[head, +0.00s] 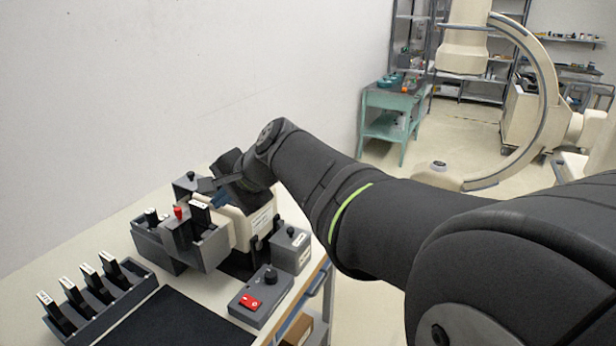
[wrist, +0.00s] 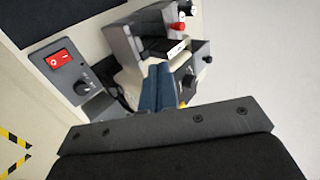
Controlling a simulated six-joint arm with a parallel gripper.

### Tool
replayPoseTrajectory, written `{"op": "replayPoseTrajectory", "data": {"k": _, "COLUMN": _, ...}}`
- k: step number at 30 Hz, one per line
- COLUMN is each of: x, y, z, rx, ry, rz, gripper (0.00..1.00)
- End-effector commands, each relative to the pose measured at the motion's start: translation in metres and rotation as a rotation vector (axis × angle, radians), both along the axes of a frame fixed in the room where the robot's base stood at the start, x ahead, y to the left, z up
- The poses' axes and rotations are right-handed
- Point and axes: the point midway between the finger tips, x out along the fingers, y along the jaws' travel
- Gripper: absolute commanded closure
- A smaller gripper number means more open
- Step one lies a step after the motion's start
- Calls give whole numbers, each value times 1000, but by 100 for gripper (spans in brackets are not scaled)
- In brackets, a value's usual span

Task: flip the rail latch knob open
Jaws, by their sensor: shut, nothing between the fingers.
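My gripper (head: 219,199) reaches over the cream machine (head: 240,230), its blue fingers shut and empty. In the wrist view the shut fingers (wrist: 157,88) point toward a grey holder (wrist: 130,35). A small black knob (head: 190,175) stands on a grey block behind the fingers; it also shows in the wrist view (wrist: 208,59), to the right of the fingers and apart from them. Another black knob (head: 290,231) sits on a grey box at the machine's right. No label marks either as the rail latch knob, so I cannot tell which it is.
A red knob (head: 178,212) stands on the grey holder. A control box (head: 260,296) with a red switch and black dial sits in front. A rack of labelled black pieces (head: 97,295) and a dark mat (head: 175,318) lie at front left. The wall borders the table.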

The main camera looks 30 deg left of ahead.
Motion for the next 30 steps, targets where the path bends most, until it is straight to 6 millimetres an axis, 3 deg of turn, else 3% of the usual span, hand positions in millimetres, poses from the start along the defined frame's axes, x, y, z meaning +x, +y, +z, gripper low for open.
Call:
{"op": "replayPoseTrajectory", "data": {"k": 8, "x": 0, "y": 12, "z": -12, "rx": -3, "ry": 0, "rz": 4, "gripper": 100}}
{"op": "replayPoseTrajectory", "data": {"k": 21, "x": -1, "y": 75, "z": -70, "rx": -4, "ry": 0, "rz": 6, "gripper": 100}}
{"op": "replayPoseTrajectory", "data": {"k": 30, "x": -1, "y": 110, "z": -68, "rx": -2, "ry": -2, "rz": 5, "gripper": 100}}
